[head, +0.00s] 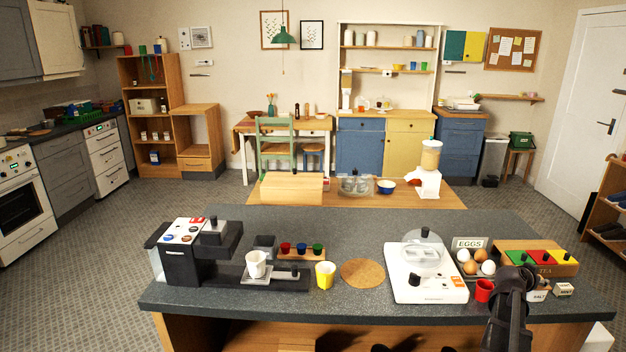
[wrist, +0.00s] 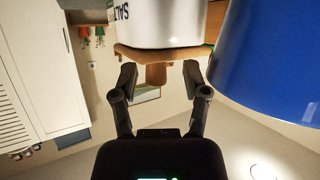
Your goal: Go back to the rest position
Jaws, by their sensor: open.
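My gripper (head: 514,280) is at the right end of the dark counter, seen from behind in the head view. In the wrist view its two fingers (wrist: 159,76) are apart, with a gap on each side of a brown knob (wrist: 156,76). The knob belongs to the wooden lid of a white salt box (wrist: 160,25), whose lettering appears upside down. In the head view the salt box (head: 538,295) stands just right of my gripper, partly hidden by it. Nothing is held.
A large blue object (wrist: 270,60) is close on the right in the wrist view. Near my gripper are a red cup (head: 484,291), an egg holder (head: 470,244), a tea box (head: 560,268) and a white scale-like appliance (head: 430,290). The counter's middle (head: 345,235) has bare room.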

